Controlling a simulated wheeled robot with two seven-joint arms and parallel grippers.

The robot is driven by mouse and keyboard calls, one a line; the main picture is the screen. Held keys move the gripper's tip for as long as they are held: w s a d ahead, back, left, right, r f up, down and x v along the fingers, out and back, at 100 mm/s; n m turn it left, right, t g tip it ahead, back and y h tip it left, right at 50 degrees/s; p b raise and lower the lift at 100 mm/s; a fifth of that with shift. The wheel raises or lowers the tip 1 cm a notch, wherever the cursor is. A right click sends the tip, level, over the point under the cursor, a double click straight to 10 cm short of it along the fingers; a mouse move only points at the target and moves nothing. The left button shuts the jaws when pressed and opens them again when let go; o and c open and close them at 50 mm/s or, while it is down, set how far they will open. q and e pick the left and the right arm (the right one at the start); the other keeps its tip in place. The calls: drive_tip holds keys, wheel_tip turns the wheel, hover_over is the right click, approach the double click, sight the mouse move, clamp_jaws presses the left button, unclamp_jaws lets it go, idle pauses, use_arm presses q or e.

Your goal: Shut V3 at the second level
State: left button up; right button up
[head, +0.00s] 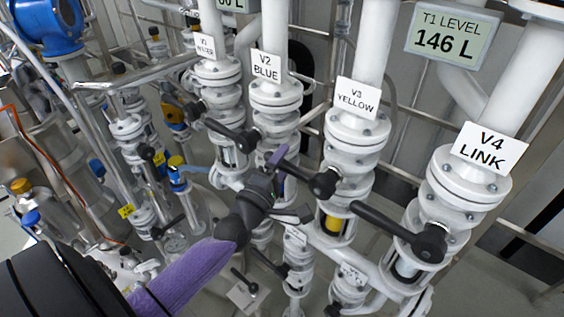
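Valve V3 is the white flanged valve (355,140) on the pipe with the label "V3 YELLOW" (357,97), right of centre in the head view. Its black lever (300,174) points left and slightly up from a round black hub (322,184). A sight glass with yellow (333,223) shows below. My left gripper (284,187), on a purple and dark arm from the lower left, is at the free end of this lever. Its fingers look spread, one purple and close to the lever tip. I cannot see contact. My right gripper is not in view.
The V2 BLUE valve (275,100) and its lever (232,132) stand left of V3. The V4 LINK valve (467,180) and its lever (395,228) stand right. A display (451,38) reads T1 LEVEL 146 L. Lower valves (298,255) and pipes crowd the space below.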

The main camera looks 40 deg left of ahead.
use_arm(q)
drive_tip(key=a+b+v, duration=0.1)
drive_tip(key=b+v, duration=0.1)
drive_tip(key=v, duration=0.8)
drive_tip(key=shift+d, duration=0.45)
